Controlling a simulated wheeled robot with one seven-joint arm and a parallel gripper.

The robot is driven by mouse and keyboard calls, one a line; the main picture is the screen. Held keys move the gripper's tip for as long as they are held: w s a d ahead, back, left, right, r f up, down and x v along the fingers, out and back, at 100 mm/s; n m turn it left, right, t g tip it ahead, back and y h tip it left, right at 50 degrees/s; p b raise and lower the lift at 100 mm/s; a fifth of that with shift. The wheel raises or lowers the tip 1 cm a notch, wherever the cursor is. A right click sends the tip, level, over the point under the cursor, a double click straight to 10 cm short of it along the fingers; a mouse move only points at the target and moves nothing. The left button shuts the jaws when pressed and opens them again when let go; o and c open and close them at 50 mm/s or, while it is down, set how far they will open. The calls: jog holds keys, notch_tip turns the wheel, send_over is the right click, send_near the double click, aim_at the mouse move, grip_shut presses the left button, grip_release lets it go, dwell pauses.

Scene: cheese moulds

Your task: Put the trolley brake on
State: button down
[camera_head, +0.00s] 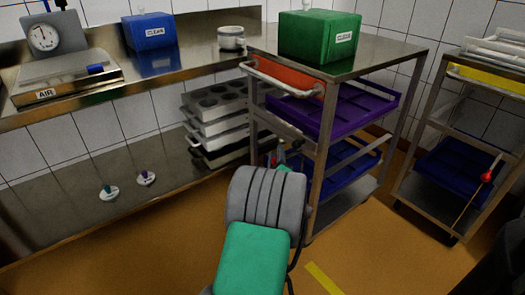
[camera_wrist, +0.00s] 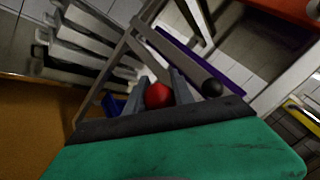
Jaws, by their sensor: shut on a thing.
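The middle trolley (camera_head: 310,180) is a steel frame with an orange panel, a white handle and purple and blue trays. My gripper (camera_head: 275,160) is low at its left front side, mostly hidden behind my own wrist in the head view. In the wrist view my gripper (camera_wrist: 160,95) has its two grey fingers shut on a red knob (camera_wrist: 158,95), likely the brake lever's. The lever's rod is hidden. A black ball (camera_wrist: 212,88) sits just right of the fingers, apart from them.
A second trolley (camera_head: 408,190) at the right has a red knob (camera_head: 487,177) on a slanted rod. Steel moulds (camera_head: 217,105) are stacked on the lower shelf left of the middle trolley. A green box (camera_head: 320,38) stands on top.

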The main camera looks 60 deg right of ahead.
jog(key=shift+a+f, duration=0.1)
jog(key=shift+f, duration=1.4)
jog(key=shift+s+f+b, duration=0.25)
jog(key=shift+f+b, duration=0.2)
jog(key=shift+f, duration=0.1)
dwell(0.6)
jog(key=c, duration=1.3)
grip_release()
jog(key=shift+c, duration=0.2)
jog(key=shift+o, duration=0.7)
jog(key=shift+s+d+r, duration=0.1)
jog(key=shift+d, duration=0.1)
jog(key=shift+o, duration=0.5)
jog(key=shift+w+r, duration=0.2)
jog(key=shift+r, duration=0.05)
jog(key=shift+a, duration=0.15)
jog(key=v, duration=0.7)
jog(key=shift+s+a+b, duration=0.15)
jog(key=shift+a+b, duration=0.15)
jog(key=shift+b, duration=0.05)
